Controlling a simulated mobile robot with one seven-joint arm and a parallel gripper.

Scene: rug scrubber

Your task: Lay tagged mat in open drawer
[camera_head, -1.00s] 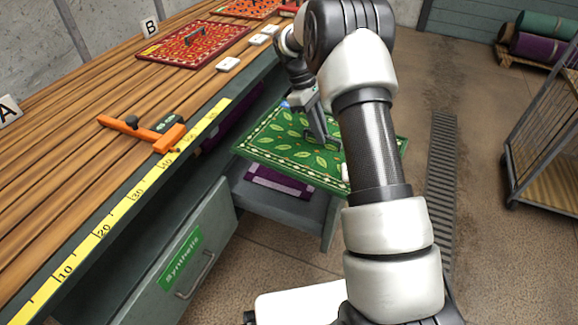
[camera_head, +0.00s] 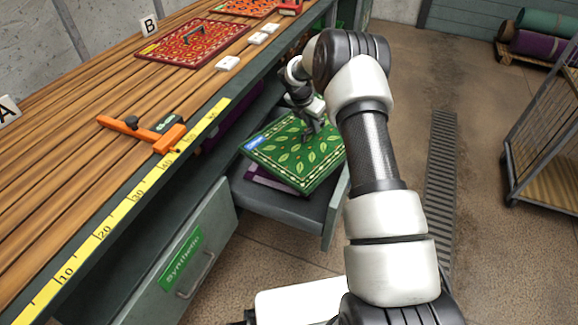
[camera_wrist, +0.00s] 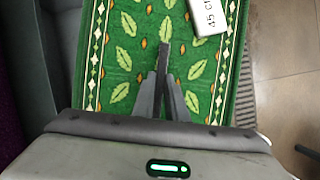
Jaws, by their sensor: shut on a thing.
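The green mat (camera_head: 285,158) has a yellow leaf pattern and a pale dotted border. A blue-and-white label (camera_head: 256,141) lies at its left corner, and a white tag marked 45 cm (camera_wrist: 207,14) shows in the wrist view. My gripper (camera_head: 308,138) is shut on the mat's dark handle (camera_wrist: 166,58). The mat is over the open grey drawer (camera_head: 290,207), slightly tilted and turned against its sides. I cannot tell whether it touches the drawer's contents. A purple mat (camera_head: 262,179) lies in the drawer, mostly hidden by the green mat.
The slatted bench (camera_head: 75,140) stands left, above the drawer. It holds a red mat (camera_head: 192,44), an orange clamp (camera_head: 140,131) and a yellow ruler (camera_head: 130,205). A front labelled Synthetic (camera_head: 185,258) is nearer me.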

